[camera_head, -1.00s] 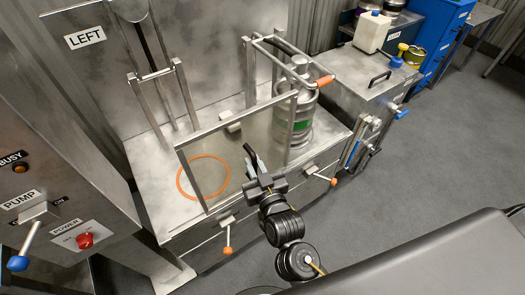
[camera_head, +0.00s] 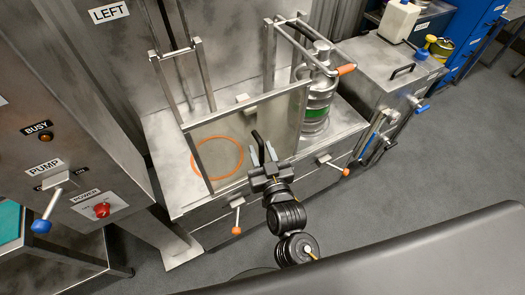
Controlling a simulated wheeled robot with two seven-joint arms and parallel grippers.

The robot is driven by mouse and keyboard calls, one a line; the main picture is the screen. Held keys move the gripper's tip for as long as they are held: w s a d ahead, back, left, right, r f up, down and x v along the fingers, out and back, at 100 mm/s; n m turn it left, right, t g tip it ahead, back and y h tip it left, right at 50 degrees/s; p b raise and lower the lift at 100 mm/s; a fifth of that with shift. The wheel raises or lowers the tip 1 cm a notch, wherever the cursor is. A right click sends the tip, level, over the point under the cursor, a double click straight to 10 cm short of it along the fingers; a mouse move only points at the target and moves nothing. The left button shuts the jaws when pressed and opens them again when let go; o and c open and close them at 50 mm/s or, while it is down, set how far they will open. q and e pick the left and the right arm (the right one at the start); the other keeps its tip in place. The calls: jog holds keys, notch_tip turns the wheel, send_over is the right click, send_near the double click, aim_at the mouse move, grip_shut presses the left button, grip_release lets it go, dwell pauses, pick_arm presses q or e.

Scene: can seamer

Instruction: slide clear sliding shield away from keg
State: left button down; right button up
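The clear sliding shield (camera_head: 275,119) is a see-through panel in a metal frame, standing upright on the bench. Its right edge overlaps the left side of the silver keg (camera_head: 318,112), which has a green band and stands at the bench's right end. A black curved handle (camera_head: 258,140) rises at the front of the shield. My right gripper (camera_head: 263,154) is at this handle, its two grey fingers apart on either side of it. Whether they touch it cannot be told. My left gripper is not in view.
An orange ring (camera_head: 217,158) shows on the bench around the shield's lower left. Orange-tipped levers (camera_head: 236,229) stick out along the bench front. A control panel (camera_head: 62,170) stands at the left. A metal cabinet (camera_head: 385,72) is right of the keg. Grey floor (camera_head: 430,150) is clear at right.

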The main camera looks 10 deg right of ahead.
jog(key=shift+s, duration=0.1)
jog(key=s+b, duration=0.2)
jog(key=s, duration=0.8)
jog(key=shift+s+d, duration=0.25)
jog(key=shift+d, duration=0.15)
jog(key=shift+f, duration=0.1)
